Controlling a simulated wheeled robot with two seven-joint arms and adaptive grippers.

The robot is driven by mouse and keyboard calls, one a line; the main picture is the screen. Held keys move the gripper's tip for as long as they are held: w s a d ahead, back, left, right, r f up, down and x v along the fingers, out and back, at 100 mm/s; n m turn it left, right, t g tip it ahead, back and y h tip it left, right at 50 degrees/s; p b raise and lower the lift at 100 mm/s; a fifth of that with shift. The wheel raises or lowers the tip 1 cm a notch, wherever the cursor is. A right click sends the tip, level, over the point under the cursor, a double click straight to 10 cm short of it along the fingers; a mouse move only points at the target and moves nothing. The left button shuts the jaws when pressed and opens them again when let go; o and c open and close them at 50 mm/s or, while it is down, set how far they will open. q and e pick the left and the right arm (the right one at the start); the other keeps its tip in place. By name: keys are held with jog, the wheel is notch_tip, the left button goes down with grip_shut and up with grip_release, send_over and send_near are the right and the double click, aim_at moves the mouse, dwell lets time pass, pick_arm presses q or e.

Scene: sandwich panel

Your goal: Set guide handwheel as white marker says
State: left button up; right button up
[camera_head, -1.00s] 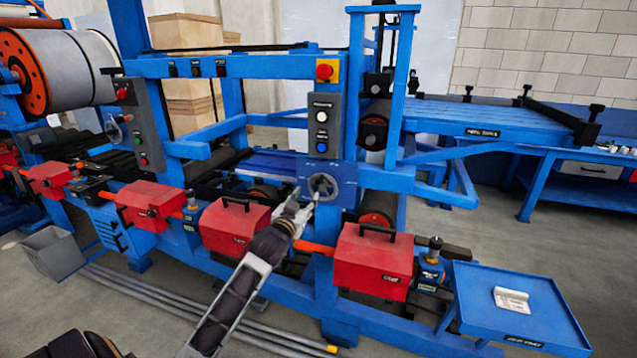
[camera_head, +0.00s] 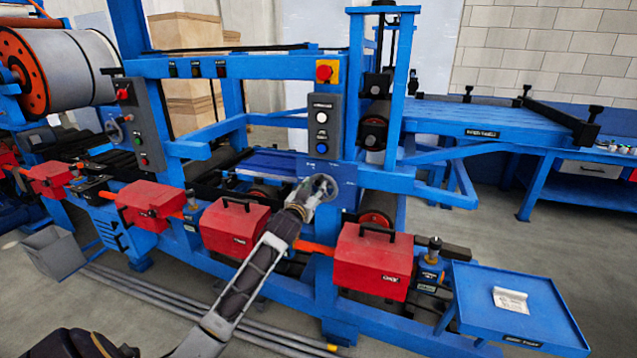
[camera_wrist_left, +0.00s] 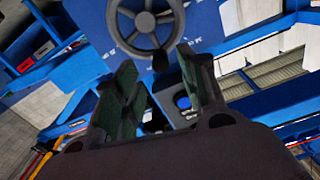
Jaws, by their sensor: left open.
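The guide handwheel (camera_head: 326,187) is a small grey spoked wheel on the blue panel below the push-button box. In the left wrist view the handwheel (camera_wrist_left: 146,22) is at the top, with faint pale marks on the blue panel around it. I cannot make out which of these is the white marker. My left gripper (camera_head: 309,192) is open in front of the wheel and partly covers its lower left side. In the left wrist view its two fingers (camera_wrist_left: 158,78) stand apart, just below the wheel rim. Contact with the wheel cannot be told. My right gripper is not in view.
The button box (camera_head: 322,125) stands directly above the wheel. Red boxes (camera_head: 235,227) and (camera_head: 372,262), the latter a red cover with a black handle, flank my arm below. A blue tray (camera_head: 515,318) with a white label is at the lower right.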

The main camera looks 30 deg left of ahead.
aim_at(317, 183)
pick_arm(q)
jog(key=shift+x, duration=0.8)
jog(key=shift+w+a, duration=0.15)
jog(key=shift+w, duration=0.5)
jog(key=shift+x, duration=1.3)
jog(key=shift+w, duration=0.1)
jog(key=c, duration=0.5)
grip_shut()
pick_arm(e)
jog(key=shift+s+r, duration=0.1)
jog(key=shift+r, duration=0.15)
